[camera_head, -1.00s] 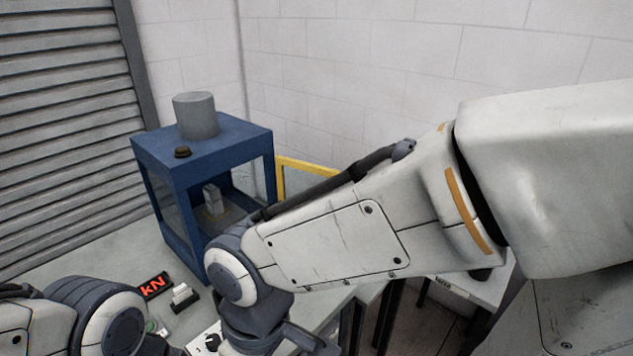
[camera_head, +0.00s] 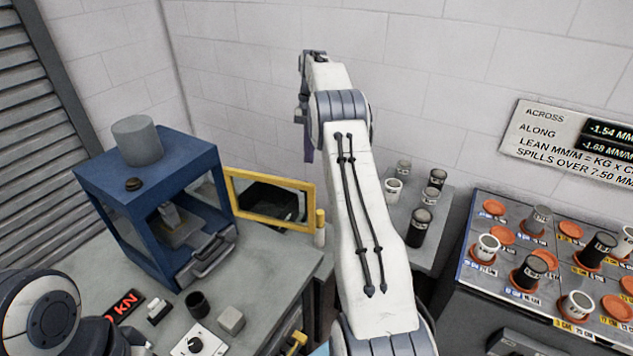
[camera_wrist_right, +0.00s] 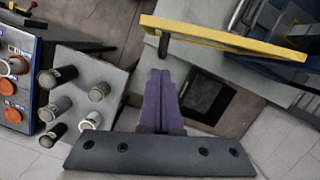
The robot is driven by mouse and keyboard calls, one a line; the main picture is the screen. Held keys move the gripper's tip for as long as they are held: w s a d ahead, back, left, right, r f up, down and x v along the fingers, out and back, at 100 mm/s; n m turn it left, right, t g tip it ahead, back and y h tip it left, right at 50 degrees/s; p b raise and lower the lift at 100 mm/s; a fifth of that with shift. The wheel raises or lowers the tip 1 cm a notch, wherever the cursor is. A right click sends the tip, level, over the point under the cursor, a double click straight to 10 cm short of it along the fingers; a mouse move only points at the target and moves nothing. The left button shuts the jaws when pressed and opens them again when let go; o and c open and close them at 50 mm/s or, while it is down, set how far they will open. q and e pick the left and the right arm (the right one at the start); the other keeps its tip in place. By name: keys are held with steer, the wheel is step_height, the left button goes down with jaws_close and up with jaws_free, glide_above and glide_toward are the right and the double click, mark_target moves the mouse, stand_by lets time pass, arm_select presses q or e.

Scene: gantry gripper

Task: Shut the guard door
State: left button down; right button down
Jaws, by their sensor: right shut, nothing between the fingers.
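The guard door is a yellow-framed panel (camera_head: 268,178) on the right side of the blue press frame (camera_head: 160,150). It stands open, swung out to the right. A small upright post with a yellow top (camera_head: 320,228) shows at its free edge. In the right wrist view the door's yellow bar (camera_wrist_right: 225,36) crosses the top, with a short dark peg (camera_wrist_right: 164,45) below it. My right gripper (camera_head: 309,158) is beyond the door, near the wall, pointing down. Its purple fingers (camera_wrist_right: 159,75) are shut and empty, apart from the door. My left gripper is out of view.
A grey side table (camera_head: 440,200) with several cups stands right of my right arm. Farther right is a panel (camera_head: 470,255) with cups on orange discs. A red display (camera_head: 125,304), a knob box (camera_head: 195,342) and small blocks sit on the bench before the press.

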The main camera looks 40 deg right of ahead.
steer(key=s+a+f+m+p, duration=0.1)
steer(key=s+f+p, duration=0.3)
steer(key=f, duration=0.6)
steer(key=shift+s+a, duration=0.3)
steer(key=shift+s, duration=0.3)
